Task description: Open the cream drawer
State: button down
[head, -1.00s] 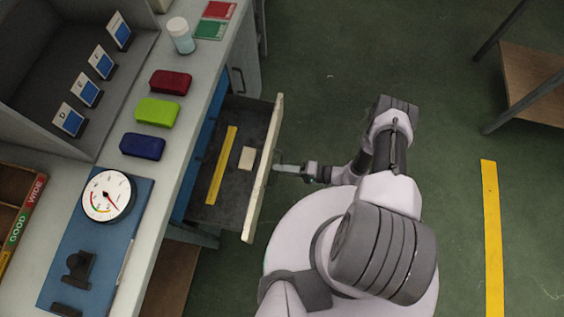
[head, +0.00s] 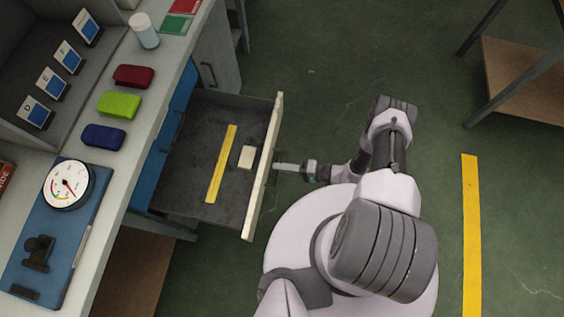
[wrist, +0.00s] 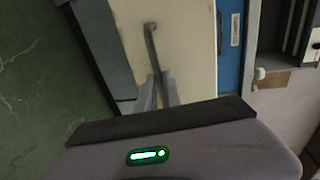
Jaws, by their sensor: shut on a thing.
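The cream drawer (head: 263,168) is pulled well out from under the bench, and its dark inside shows in the head view. A yellow strip (head: 221,164) and a small cream block (head: 247,157) lie in it. My gripper (head: 281,167) is at the outer side of the drawer front, shut on its handle. In the wrist view the cream front (wrist: 185,50) fills the middle, and the dark bar handle (wrist: 153,60) runs down to my gripper's fingers (wrist: 157,90). The exact grip on the handle is small in the head view.
The bench top (head: 140,100) holds red, green and navy blocks, a white-capped jar (head: 145,30) and a dial gauge (head: 68,185) on a blue plate. A blue drawer front (head: 160,150) is under the bench edge. A table (head: 520,80) stands at upper right.

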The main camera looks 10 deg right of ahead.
jog(key=c, duration=1.5)
grip_release()
jog(key=shift+d, duration=0.1)
jog(key=p+v, duration=0.2)
jog(key=v, duration=1.5)
jog(key=shift+d+p, duration=0.15)
jog(key=shift+p, duration=0.2)
